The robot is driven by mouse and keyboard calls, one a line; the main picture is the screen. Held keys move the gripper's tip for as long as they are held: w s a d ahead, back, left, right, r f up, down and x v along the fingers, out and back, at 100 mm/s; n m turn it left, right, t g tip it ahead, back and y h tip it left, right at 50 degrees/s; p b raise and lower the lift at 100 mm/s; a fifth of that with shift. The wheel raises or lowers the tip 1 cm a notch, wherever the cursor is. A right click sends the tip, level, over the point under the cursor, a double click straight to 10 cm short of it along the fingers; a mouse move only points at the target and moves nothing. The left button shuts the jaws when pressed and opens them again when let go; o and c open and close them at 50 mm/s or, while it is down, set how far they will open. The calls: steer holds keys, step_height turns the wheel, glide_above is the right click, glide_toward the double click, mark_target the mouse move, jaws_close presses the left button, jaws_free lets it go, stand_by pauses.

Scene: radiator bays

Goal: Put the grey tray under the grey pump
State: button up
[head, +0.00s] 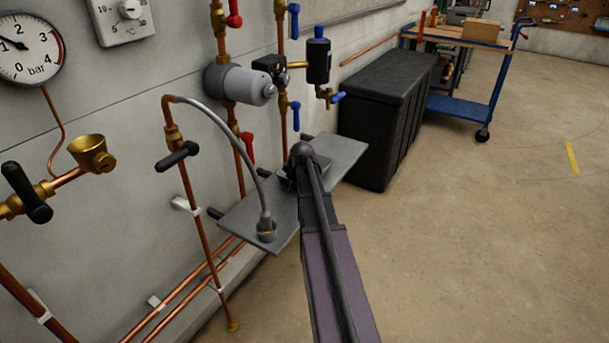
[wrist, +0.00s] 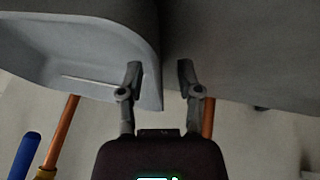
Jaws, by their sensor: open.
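The grey pump (head: 238,84) is a grey cylinder on a copper pipe on the wall, above a flat grey shelf (head: 344,150). My arm reaches over the shelf and hides most of my gripper in the head view. In the wrist view, my gripper (wrist: 159,68) is open, with its fingers apart and nothing clasped. A grey, hollow tray-like thing (wrist: 75,60), probably the grey tray, fills the upper left of the wrist view. Its rounded side edge lies between the two fingers in the picture; contact cannot be told. I cannot make out the tray in the head view.
A curved grey hose (head: 235,143) ends in a fitting on the shelf. Valves with red and blue levers and copper pipes line the wall. A black chest (head: 385,115) and a blue trolley (head: 462,105) stand beyond. The floor at right is clear.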

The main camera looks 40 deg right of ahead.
steer(key=shift+f, duration=0.2)
stand_by(0.3)
jaws_close()
